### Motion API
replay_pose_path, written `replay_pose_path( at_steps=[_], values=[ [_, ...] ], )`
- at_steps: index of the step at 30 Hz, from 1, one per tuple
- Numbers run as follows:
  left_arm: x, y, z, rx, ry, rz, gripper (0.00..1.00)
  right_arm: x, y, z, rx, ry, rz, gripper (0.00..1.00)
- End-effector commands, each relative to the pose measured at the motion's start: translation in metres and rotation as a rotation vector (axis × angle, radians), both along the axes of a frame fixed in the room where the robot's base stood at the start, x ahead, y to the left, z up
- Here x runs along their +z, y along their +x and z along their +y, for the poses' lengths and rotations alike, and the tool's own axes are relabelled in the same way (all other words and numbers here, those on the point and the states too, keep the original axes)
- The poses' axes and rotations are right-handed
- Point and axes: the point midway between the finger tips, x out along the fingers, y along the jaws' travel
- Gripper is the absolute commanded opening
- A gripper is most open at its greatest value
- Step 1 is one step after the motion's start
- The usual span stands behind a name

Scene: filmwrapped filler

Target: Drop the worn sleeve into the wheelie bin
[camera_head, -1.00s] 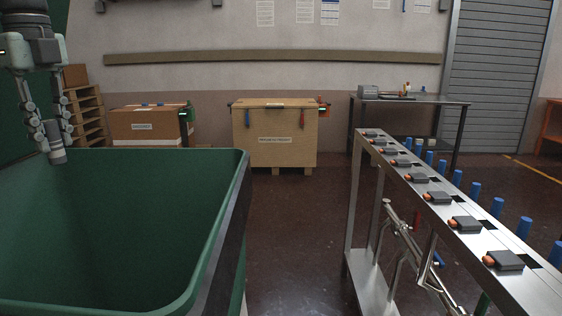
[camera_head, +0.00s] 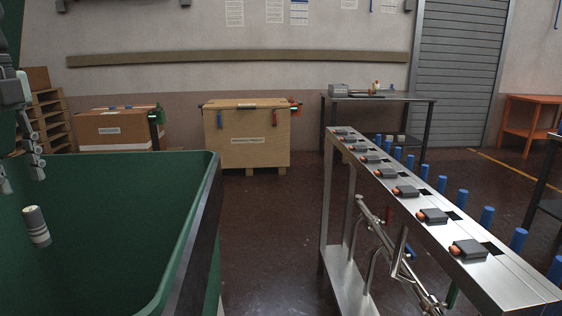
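The worn sleeve (camera_head: 36,226) is a small grey cylinder with pale and dark bands. It shows against the green inside of the wheelie bin (camera_head: 190,225), below the rim and apart from the fingers. I cannot tell whether it touches the bin. The large open bin fills the lower left, its floor out of view. My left gripper (camera_head: 20,168) is at the left edge, partly cut off, above the sleeve. Its fingers are spread and empty. My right gripper is not in view.
A narrow steel stand (camera_head: 430,215) with grey blocks and blue cylinders stands to the right. A wooden crate (camera_head: 247,150), a cardboard box (camera_head: 112,130) and a metal table (camera_head: 385,97) stand at the back. Dark floor is clear between bin and stand.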

Motion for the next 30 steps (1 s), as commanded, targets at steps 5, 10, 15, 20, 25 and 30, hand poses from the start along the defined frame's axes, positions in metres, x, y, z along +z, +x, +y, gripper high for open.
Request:
replay_pose_path(
  at_steps=[5,10,15,20,25,30],
  values=[
    [0.000,0.000,0.000,0.000,0.000,0.000,0.47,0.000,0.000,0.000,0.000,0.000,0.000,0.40],
    [0.001,0.000,0.000,0.000,0.001,0.000,0.47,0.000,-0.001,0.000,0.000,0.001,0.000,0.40],
    [0.019,0.001,0.000,0.000,0.003,-0.002,0.47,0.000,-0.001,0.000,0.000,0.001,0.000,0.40],
    [0.053,0.001,0.000,0.002,0.004,-0.004,0.47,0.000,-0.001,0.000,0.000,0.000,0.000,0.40],
    [0.087,0.001,0.000,0.003,0.004,-0.003,0.47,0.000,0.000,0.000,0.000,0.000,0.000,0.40],
    [0.111,0.000,0.000,0.001,0.001,0.001,0.47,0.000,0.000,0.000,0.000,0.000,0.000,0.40]
  ],
)
